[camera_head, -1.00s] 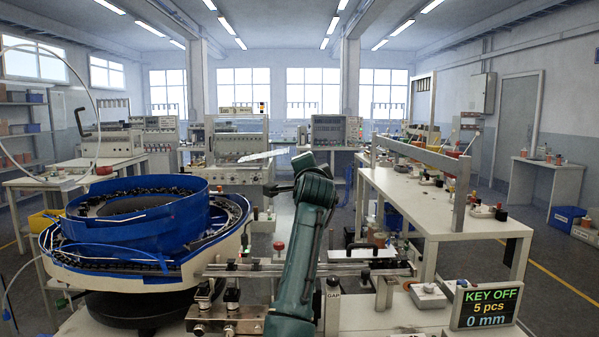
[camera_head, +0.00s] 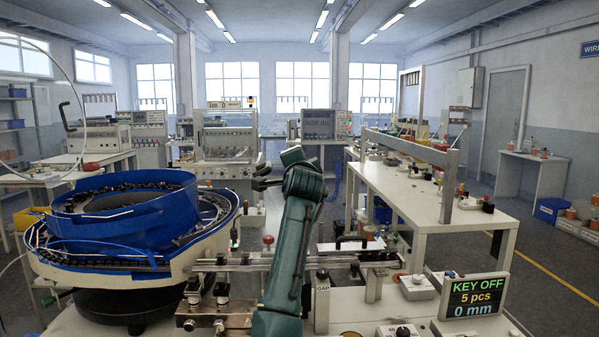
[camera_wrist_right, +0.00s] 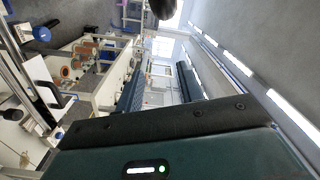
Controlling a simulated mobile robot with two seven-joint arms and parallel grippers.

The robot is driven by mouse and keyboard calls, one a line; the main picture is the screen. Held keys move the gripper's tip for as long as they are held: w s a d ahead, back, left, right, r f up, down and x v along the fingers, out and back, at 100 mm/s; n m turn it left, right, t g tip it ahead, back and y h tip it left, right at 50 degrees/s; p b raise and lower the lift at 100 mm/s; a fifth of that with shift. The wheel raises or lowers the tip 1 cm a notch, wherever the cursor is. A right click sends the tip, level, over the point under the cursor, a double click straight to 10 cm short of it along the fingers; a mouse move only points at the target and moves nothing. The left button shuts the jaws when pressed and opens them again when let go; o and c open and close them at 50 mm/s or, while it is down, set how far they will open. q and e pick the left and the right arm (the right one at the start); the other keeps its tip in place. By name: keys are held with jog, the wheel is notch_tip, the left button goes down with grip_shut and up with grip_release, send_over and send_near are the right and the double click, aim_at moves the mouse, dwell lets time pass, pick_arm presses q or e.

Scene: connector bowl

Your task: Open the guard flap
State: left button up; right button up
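I cannot make out the guard flap for certain. A metal rail (camera_head: 250,265) runs from the blue bowl feeder (camera_head: 125,215) to the right, behind my right arm. My right gripper (camera_head: 262,177) is raised above the rail, pointing left. Its two dark fingers are apart and empty; the wrist view shows a gap between them (camera_wrist_right: 158,90). My left gripper is not in view.
A display (camera_head: 475,297) reading KEY OFF, 5 pcs, 0 mm stands at the front right. A block marked GAP (camera_head: 322,300) is beside my arm. A red knob (camera_head: 268,240) rises behind the rail. A long white bench (camera_head: 440,200) stands at the right. The air around my gripper looks clear.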

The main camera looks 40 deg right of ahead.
pick_arm(q)
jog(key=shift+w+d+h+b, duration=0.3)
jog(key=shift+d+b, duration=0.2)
jog(key=shift+b, duration=0.9)
pick_arm(e)
jog(key=v, duration=1.2)
jog(key=shift+s+a, duration=0.2)
jog(key=shift+s, duration=0.05)
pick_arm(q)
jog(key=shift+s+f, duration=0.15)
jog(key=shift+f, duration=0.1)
pick_arm(e)
jog(key=shift+f, duration=0.1)
